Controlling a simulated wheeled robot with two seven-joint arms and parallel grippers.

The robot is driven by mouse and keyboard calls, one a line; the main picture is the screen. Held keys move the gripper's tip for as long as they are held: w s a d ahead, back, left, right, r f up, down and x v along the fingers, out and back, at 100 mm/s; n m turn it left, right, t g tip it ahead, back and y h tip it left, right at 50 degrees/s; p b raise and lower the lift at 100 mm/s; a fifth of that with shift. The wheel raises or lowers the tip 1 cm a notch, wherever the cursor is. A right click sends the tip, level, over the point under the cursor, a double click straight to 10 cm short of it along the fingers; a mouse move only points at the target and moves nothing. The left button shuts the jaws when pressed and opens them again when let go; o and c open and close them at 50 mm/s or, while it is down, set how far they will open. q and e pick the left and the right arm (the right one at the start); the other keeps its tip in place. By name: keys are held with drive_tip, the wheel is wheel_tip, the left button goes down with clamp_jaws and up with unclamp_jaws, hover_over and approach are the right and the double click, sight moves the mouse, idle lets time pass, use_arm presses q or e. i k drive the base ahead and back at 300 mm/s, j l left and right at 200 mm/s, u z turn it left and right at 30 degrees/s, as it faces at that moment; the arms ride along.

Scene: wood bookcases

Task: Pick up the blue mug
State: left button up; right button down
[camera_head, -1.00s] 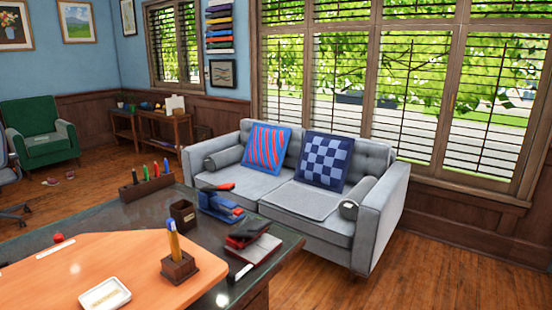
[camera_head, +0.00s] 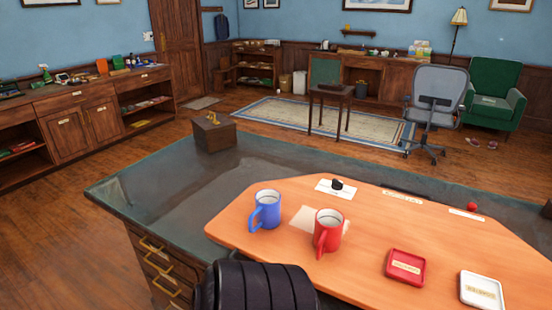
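The blue mug (camera_head: 267,211) stands upright on the orange board (camera_head: 377,222), near its left end, with its handle on the lower left side. A red mug (camera_head: 327,233) stands upright just to the right of it, apart from it, with its handle toward the camera. Neither of my grippers shows in the view. Nothing covers the blue mug.
The board lies on a dark desk (camera_head: 160,200). A red tray (camera_head: 405,266) and a white tray (camera_head: 481,290) sit at the board's right. A wooden block (camera_head: 214,132) stands at the desk's back corner. A black ribbed chair back (camera_head: 256,288) is in front of the desk.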

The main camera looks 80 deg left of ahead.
sight(267, 212)
drive_tip(key=u, duration=2.6)
